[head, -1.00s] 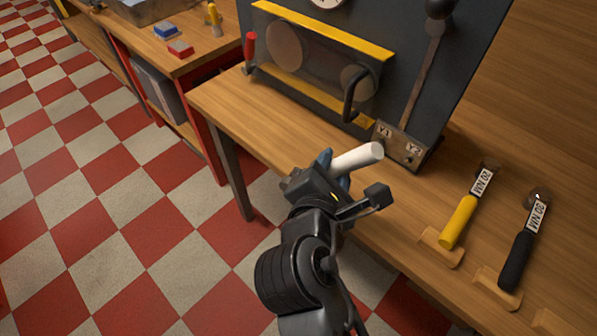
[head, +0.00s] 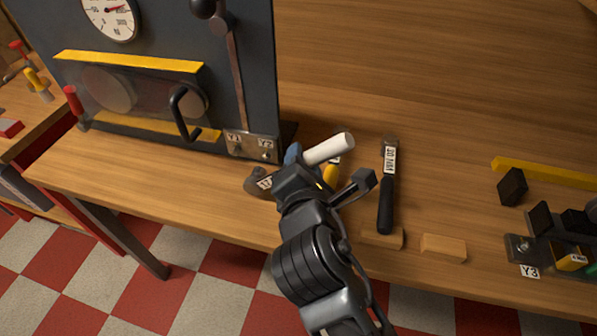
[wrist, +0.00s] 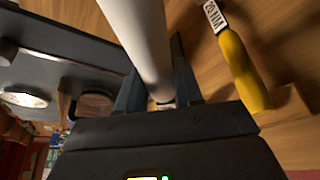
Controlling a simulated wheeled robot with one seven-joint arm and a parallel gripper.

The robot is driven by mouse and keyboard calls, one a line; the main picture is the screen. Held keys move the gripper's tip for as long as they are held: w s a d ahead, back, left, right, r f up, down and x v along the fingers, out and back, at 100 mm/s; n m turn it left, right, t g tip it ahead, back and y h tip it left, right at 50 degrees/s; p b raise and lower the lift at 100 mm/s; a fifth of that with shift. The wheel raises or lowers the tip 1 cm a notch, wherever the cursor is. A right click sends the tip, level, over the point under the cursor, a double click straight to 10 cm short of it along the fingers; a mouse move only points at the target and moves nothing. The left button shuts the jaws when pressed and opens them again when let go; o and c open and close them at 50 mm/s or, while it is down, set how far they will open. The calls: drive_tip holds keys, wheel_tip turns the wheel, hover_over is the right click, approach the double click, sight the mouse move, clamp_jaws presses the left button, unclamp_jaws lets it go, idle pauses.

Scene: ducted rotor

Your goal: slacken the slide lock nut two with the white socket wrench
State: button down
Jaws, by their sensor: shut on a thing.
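My gripper (head: 303,168) is shut on the white socket wrench and is raised over the bench. The wrench's white handle (head: 328,149) sticks out up and to the right. A dark head with a label (head: 264,182) shows on the other side of the gripper. In the wrist view the white handle (wrist: 138,35) runs between the two fingers. A metal plate (head: 252,147) with labels Y1 and Y2 sits at the foot of the dark panel, left of and behind the gripper. I cannot tell which nut is slide lock nut two.
The yellow wrench (head: 331,174) is partly hidden behind my gripper. A black wrench (head: 386,190) lies to its right, near wooden blocks (head: 443,247). A fixture labelled Y3 (head: 530,271) stands far right. The panel has a lever (head: 236,75) and handle (head: 181,112).

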drive_tip(key=shift+w+d+b, duration=0.2)
drive_tip(key=shift+w, duration=0.3)
drive_tip(key=shift+w+d+b, duration=0.15)
drive_tip(key=shift+w, duration=0.3)
drive_tip(key=shift+w+r, duration=0.1)
drive_tip(key=shift+w+r+p, duration=0.1)
drive_tip(key=shift+w+p, duration=0.15)
drive_tip(key=shift+p, duration=0.7)
drive_tip(key=shift+w+d, duration=0.1)
drive_tip(key=shift+w, duration=0.05)
